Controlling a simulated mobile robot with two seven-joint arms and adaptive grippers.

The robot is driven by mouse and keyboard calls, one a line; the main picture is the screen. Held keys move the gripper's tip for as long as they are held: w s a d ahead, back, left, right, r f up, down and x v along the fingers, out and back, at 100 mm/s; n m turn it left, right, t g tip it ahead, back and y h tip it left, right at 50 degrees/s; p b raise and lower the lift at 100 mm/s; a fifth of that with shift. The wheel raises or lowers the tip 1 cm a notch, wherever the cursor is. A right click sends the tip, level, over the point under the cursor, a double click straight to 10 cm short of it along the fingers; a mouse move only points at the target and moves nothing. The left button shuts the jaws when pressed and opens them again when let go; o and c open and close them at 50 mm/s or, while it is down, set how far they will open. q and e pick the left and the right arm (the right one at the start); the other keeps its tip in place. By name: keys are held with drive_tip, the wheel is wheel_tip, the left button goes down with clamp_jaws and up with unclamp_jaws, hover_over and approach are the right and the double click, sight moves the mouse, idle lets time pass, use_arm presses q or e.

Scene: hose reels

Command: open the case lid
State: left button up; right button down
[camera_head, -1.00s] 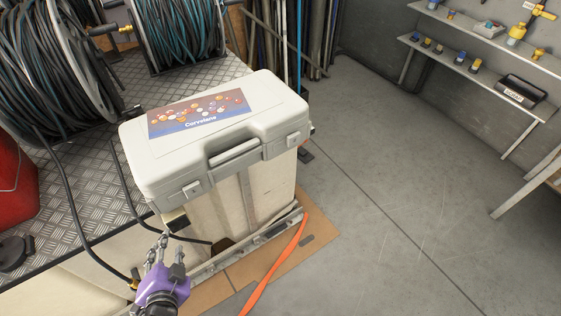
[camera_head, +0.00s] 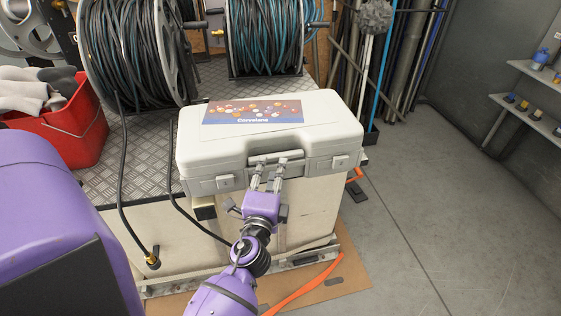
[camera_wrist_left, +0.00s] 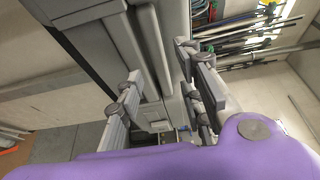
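The light grey case (camera_head: 230,155) sits on a pale box at the front of the bench. Its lid (camera_head: 325,110), with a colourful printed label, is shut. The handle (camera_head: 262,158) is at the middle of the front side, with a latch (camera_head: 225,182) to its left and another latch (camera_head: 340,162) to its right. My left gripper (camera_head: 268,174) is at the handle, fingers pointing at the case. In the left wrist view its fingers (camera_wrist_left: 163,92) are apart, with part of the grey case between them. Contact cannot be told. My right gripper is not in view.
Two hose reels (camera_head: 150,50) stand behind the case on the tread-plate bench (camera_head: 140,165). A red bin (camera_head: 75,135) with grey cloths is at the left. An orange strap (camera_head: 305,287) lies below. The grey floor (camera_head: 420,220) at right is clear.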

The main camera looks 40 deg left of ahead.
sight(276, 159)
use_arm(q)
drive_tip(key=x, duration=0.5)
drive_tip(key=shift+p, duration=0.3)
drive_tip(key=shift+c, duration=0.2)
clamp_jaws()
